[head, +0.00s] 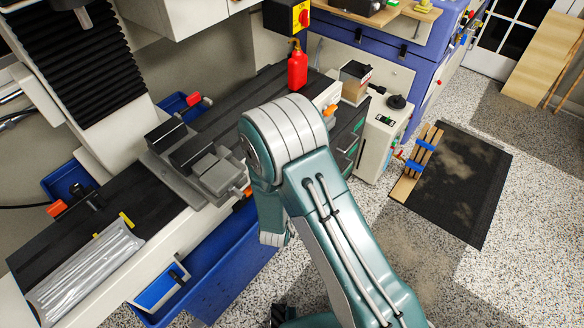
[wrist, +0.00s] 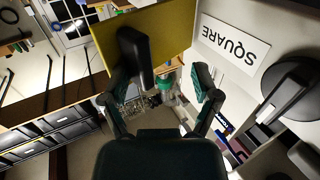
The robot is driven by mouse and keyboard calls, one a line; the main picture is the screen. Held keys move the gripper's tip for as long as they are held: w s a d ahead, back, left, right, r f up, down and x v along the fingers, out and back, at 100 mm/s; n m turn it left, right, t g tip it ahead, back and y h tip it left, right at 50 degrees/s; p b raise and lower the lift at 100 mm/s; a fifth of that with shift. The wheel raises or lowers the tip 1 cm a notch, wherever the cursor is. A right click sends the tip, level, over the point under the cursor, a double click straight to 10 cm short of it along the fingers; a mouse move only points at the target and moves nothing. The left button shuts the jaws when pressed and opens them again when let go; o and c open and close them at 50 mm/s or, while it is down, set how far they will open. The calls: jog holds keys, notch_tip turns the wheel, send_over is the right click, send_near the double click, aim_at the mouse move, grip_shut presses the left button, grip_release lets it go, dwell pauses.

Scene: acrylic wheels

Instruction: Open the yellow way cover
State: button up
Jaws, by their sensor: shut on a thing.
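In the wrist view, a flat yellow panel (wrist: 172,32), which looks like the yellow way cover, stands tilted at the top. A thick black handle (wrist: 133,52) is on its face. My gripper (wrist: 162,82) has its two dark fingers on either side of the picture, and the handle lies against the left finger. The gripper is shut on the handle, though the contact on the right side is not clear. In the head view, my teal arm hides the gripper and the panel.
In the head view, a machine table (head: 165,215) carries a grey vise (head: 215,170) and a silver ribbed cover (head: 88,262) with yellow tabs. A red bottle (head: 297,70) stands behind my arm. A black mat (head: 460,185) lies on the speckled floor, which is mostly clear at right.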

jog(key=s+a, duration=0.7)
jog(key=a, duration=0.3)
dwell(1.2)
jog(key=shift+s, duration=0.15)
jog(key=s+a, duration=0.2)
jog(key=s, duration=0.9)
jog(key=shift+s+a, duration=0.2)
jog(key=shift+s, duration=0.1)
